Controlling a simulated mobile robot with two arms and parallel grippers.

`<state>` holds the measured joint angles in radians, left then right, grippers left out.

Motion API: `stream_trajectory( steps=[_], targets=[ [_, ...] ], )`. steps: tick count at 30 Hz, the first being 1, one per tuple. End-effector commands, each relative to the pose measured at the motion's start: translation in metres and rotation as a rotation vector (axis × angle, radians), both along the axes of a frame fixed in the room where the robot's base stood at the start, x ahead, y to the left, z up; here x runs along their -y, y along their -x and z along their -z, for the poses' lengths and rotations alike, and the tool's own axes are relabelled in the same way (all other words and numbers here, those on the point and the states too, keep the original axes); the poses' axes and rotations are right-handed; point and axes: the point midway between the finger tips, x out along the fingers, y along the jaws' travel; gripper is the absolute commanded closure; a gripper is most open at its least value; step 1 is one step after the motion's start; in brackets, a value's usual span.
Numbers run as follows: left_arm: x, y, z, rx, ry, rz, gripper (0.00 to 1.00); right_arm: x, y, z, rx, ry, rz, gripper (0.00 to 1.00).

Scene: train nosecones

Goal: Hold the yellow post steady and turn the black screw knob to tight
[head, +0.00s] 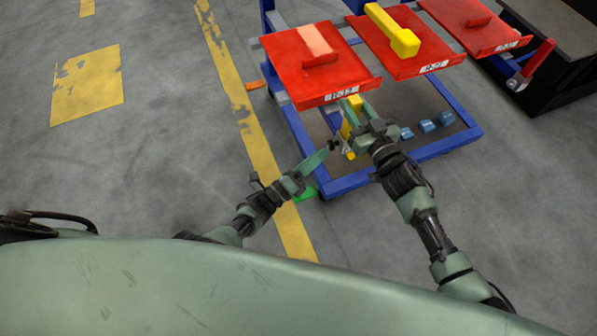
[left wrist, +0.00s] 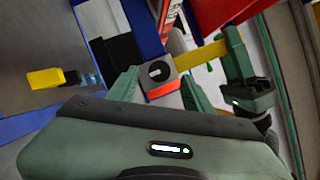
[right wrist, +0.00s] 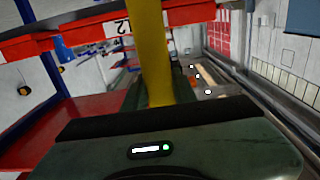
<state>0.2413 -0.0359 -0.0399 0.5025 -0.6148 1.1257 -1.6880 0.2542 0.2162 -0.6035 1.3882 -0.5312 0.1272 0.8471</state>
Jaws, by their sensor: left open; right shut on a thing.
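The yellow post (head: 347,132) stands by the front of the blue frame, below the left red tray. My right gripper (head: 357,112) is shut around it; the post also shows between its fingers in the right wrist view (right wrist: 152,55). In the head view the knob is small and mostly hidden.
Red trays (head: 345,88) sit over the post on a blue frame (head: 400,160). A yellow part (head: 393,30) lies on the middle tray. Several small blue blocks (head: 427,127) lie inside the frame. A green piece (head: 306,194) is on the floor. The floor at left is clear.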

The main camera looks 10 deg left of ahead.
Motion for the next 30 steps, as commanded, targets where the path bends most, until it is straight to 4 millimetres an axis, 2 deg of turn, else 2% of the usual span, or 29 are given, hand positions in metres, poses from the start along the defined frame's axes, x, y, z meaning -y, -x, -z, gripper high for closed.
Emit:
stream_trajectory(
  steps=[1, 6, 12, 27, 28, 30],
  targets=[
    [-0.009, 0.013, 0.005, -0.003, -0.005, -0.001, 0.5, 0.0, 0.0, 0.0, 0.0, 0.0, 0.0, 1.0],
    [-0.029, 0.042, 0.012, -0.003, -0.002, 0.001, 0.5, 0.0, 0.0, 0.0, -0.001, 0.001, 0.0, 1.0],
    [-0.043, 0.063, 0.017, -0.003, -0.002, 0.001, 0.5, 0.0, 0.0, 0.0, 0.0, 0.0, 0.0, 1.0],
    [-0.047, 0.069, 0.017, -0.001, -0.001, 0.001, 0.5, 0.0, 0.0, 0.0, -0.001, 0.0, 0.0, 1.0],
    [-0.047, 0.069, 0.017, -0.001, -0.001, 0.001, 0.5, 0.0, 0.0, 0.0, -0.001, 0.0, 0.0, 0.65],
    [-0.047, 0.069, 0.017, -0.001, -0.001, 0.001, 0.5, 0.0, 0.0, 0.0, -0.001, -0.001, 0.0, 0.47]
  ],
)
